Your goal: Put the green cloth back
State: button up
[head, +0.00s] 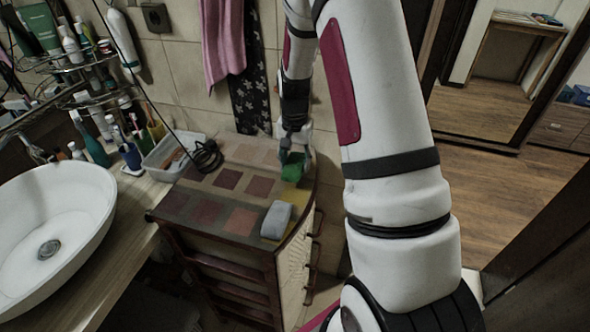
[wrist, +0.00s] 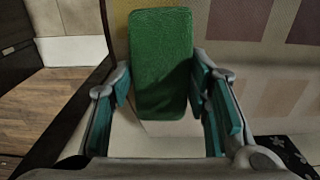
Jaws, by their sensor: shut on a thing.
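The green cloth (head: 292,168) is a small, block-like green piece at the right side of the cabinet top (head: 185,232). In the wrist view the cloth (wrist: 160,50) fills the space between my finger pads. My gripper (head: 294,153) reaches down over the cabinet and is shut on the cloth; the fingers (wrist: 161,88) hold it from both sides. Part of the cloth is hidden by the gripper in the head view. I cannot tell whether it touches the cabinet top.
A grey-blue block (head: 276,219) lies near the cabinet's front corner. A white basket (head: 170,152) and a coiled dark cable (head: 207,157) are at the back left. A round basin (head: 40,222) stands left. A pink towel (head: 222,40) hangs behind. The middle of the cabinet top is clear.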

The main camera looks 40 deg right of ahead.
aim_at(295, 170)
notch_tip(295, 170, down, 3)
jog(key=shift+w+r+p, duration=0.1)
jog(key=shift+p, duration=0.4)
jog(key=shift+w+f, duration=0.1)
jog(key=shift+f, duration=0.25)
jog(key=shift+f, duration=0.1)
jog(key=o, duration=1)
